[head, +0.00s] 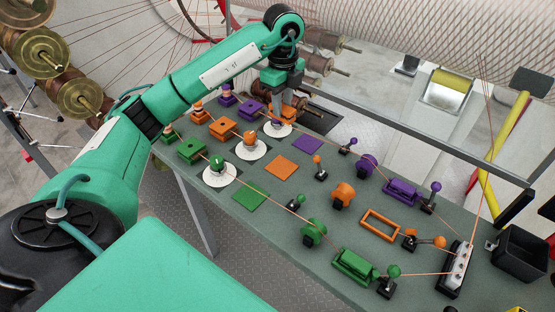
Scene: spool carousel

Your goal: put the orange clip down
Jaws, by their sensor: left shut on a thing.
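My left gripper (284,108) is at the upper middle, pointing down over the far white disc (280,131) in the purple row. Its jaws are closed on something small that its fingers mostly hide. I cannot clearly make out the orange clip there. An empty orange rectangular frame (380,224) lies on the green-grey table (250,222) at the right, in the orange row. The matching places hold a solid purple block (403,191) and a solid green block (355,265). My right gripper is not in view.
White discs carry a green piece (217,165) and an orange piece (250,138). Green, orange (281,166) and purple flat squares lie beside them. Rollers and ball-topped levers (432,241) crowd the right side. Thin threads cross the table. A black bin (521,250) stands at the right edge.

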